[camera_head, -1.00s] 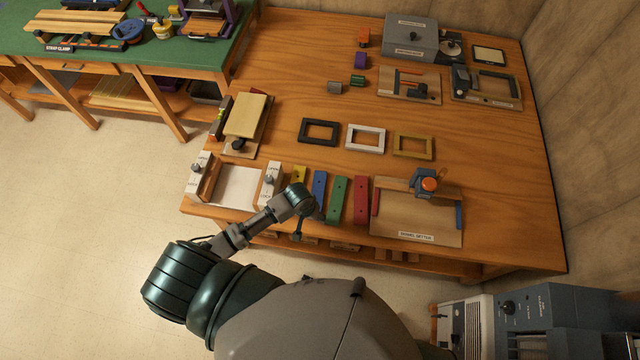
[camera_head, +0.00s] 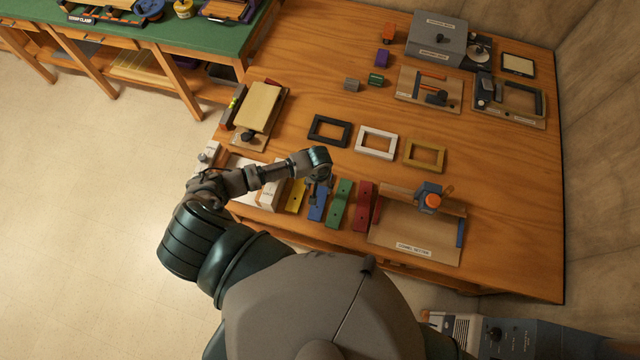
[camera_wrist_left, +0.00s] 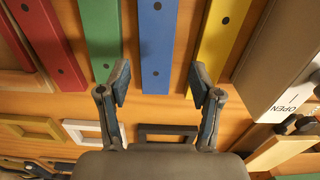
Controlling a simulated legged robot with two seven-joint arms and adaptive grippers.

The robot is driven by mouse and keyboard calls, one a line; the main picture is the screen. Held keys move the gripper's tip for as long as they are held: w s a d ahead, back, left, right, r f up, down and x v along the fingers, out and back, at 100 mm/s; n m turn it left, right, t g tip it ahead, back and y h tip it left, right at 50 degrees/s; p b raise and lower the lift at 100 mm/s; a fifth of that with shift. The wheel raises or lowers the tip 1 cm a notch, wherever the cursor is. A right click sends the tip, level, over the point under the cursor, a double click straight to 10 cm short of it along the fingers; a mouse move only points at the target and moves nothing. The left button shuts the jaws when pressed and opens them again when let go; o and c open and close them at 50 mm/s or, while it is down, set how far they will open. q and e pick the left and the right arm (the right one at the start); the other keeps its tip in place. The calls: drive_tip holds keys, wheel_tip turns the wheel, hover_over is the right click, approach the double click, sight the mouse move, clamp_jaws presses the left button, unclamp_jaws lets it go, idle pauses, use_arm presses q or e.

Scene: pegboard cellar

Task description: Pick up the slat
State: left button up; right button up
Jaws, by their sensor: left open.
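A row of slats lies near the table's front edge: yellow (camera_head: 295,198), blue (camera_head: 316,210), green (camera_head: 340,204) and red (camera_head: 362,207). My left gripper (camera_head: 317,190) is over the far part of the blue slat and partly hides it. In the left wrist view, the open fingers (camera_wrist_left: 160,82) stand on either side of the blue slat (camera_wrist_left: 156,45), with nothing held. One fingertip is near the green slat (camera_wrist_left: 102,40), the other near the yellow slat (camera_wrist_left: 218,40). Whether the fingers touch the table is unclear. My right gripper is not visible.
Black (camera_head: 329,130), white (camera_head: 376,142) and ochre (camera_head: 425,155) frames lie behind the slats. A fixture board (camera_head: 411,235) stands to the right of the red slat. A white-topped fixture (camera_head: 252,170) sits left of the yellow slat.

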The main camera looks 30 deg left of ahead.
sight(320, 194)
use_arm(q)
drive_tip(key=shift+w+d+f, duration=0.1)
drive_tip(key=shift+f, duration=0.45)
drive_tip(key=shift+w+d+f, duration=0.1)
drive_tip(key=shift+f, duration=0.45)
drive_tip(key=shift+a+f, duration=0.1)
drive_tip(key=shift+f, duration=2.65)
drive_tip(key=shift+r, duration=0.1)
drive_tip(key=c, duration=1)
